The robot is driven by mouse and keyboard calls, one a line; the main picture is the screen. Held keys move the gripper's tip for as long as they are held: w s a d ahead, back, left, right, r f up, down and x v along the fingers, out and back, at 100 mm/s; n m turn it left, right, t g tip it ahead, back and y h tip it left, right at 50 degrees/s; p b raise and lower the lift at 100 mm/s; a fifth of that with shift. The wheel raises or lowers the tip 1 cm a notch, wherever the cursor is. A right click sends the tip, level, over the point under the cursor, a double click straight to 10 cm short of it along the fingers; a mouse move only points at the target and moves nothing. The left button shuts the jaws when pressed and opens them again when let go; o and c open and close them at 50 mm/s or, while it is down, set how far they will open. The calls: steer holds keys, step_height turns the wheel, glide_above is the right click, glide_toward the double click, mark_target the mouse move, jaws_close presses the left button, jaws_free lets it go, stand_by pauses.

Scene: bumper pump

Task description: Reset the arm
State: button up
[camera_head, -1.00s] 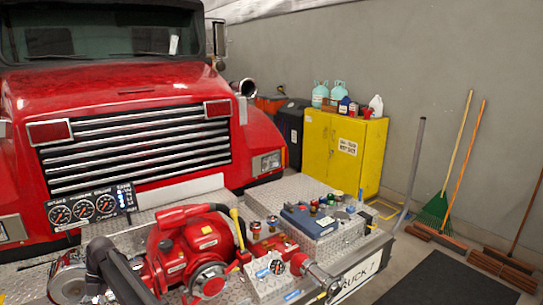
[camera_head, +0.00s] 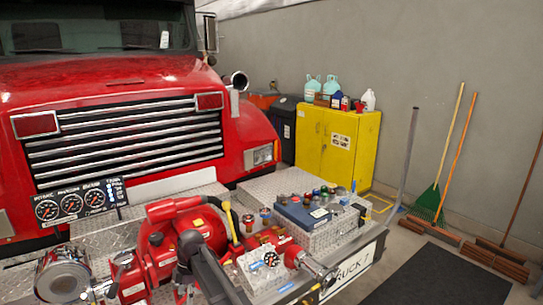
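A dark grey bent section of my arm (camera_head: 217,276) rises from the bottom edge, in front of the red pump (camera_head: 160,257) on the truck's bumper. The bend is at its top, and it hides part of the pump. My gripper and its fingertips do not show in this view, so I cannot see whether they hold anything.
The red truck's grille (camera_head: 125,137) stands behind the bumper. A gauge panel (camera_head: 82,200) is at left, and a blue case (camera_head: 303,212) with small fittings sits right of the pump. A yellow cabinet (camera_head: 337,150), brooms and a dark floor mat (camera_head: 440,278) are further right.

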steer(key=s+d+f+m+t+b, duration=0.1)
steer(key=s+d+f+m+b, duration=0.1)
steer(key=d+m, duration=0.6)
steer(key=s+d+f+m+t+h+b, duration=0.1)
steer(key=s+d+m, duration=0.4)
steer(key=d, duration=1.6)
steer(key=s+d+f+m+t+b, duration=0.1)
steer(key=s+d+f+m+b, duration=0.2)
steer(key=d+m, duration=1)
step_height(320, 180, down, 2)
steer(key=d+b, duration=0.1)
steer(key=d, duration=0.1)
steer(key=shift+s+d+f+h, duration=0.2)
steer(key=shift+d+f+h, duration=0.1)
steer(key=shift+h, duration=0.1)
